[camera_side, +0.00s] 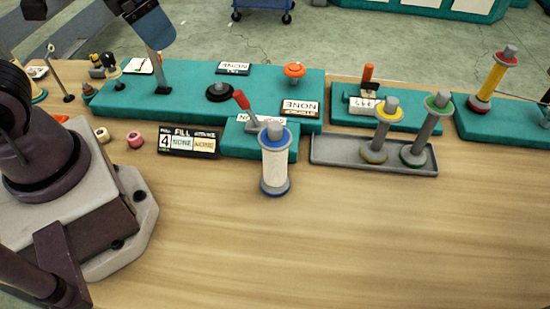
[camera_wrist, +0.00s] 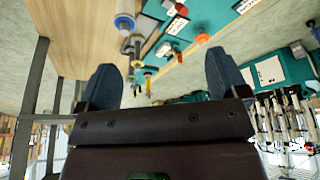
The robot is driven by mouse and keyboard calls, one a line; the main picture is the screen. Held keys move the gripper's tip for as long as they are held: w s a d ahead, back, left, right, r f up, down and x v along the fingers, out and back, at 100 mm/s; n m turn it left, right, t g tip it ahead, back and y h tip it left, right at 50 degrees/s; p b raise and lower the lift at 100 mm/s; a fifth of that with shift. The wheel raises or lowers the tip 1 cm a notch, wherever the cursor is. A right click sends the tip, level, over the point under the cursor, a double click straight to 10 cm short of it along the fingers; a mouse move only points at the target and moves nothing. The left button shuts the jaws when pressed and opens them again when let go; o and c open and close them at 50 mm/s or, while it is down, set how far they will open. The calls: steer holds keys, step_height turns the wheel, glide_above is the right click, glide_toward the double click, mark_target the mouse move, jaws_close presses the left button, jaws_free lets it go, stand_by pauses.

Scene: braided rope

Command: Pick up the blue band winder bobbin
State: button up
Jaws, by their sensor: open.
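The blue band winder bobbin (camera_side: 276,165) stands upright on the wooden table in the side view. It has a pale wound body, blue bands at top and bottom, and a grey knob on top. It is in front of a small teal block. In the wrist view the blue-banded bobbin (camera_wrist: 124,22) shows near the top, left of centre and beyond my fingers. My gripper (camera_wrist: 162,80) is open, with two blue fingers spread wide and nothing between them. It is well apart from the bobbin. A blue finger-like part shows at the side view's upper left, cut off by the edge.
A grey tray (camera_side: 330,158) right of the bobbin holds a yellow-banded (camera_side: 380,130) and a green-banded bobbin (camera_side: 427,130). A red-and-yellow bobbin (camera_side: 492,80) stands on the right teal block. A lever (camera_side: 245,106) rises close behind the blue bobbin. The front table is clear.

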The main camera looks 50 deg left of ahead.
steer(key=w+d+f+n+g, duration=0.1)
steer(key=w+d+f+g, duration=0.1)
steer(key=w+d+f, duration=0.15)
steer(key=n+g, duration=0.2)
steer(key=n, duration=1.4)
glide_above(275, 139)
steer(key=f, duration=0.5)
steer(key=shift+w+a+f, duration=0.1)
steer(key=shift+w+a, duration=0.1)
steer(key=shift+w, duration=0.05)
steer(key=n, duration=0.2)
steer(key=shift+n, duration=0.3)
steer(key=shift+f, duration=0.1)
steer(key=shift+n, duration=0.3)
step_height(275, 139, down, 7)
steer(key=shift+f, duration=0.15)
steer(key=shift+w+a+f, duration=0.1)
steer(key=shift+a+f, duration=0.1)
steer(key=shift+f, duration=1.15)
steer(key=shift+w+a+f, duration=0.1)
steer(key=shift+a+f, duration=0.05)
steer(key=shift+f, duration=1.15)
steer(key=c, duration=1.4)
steer(key=shift+c, duration=0.2)
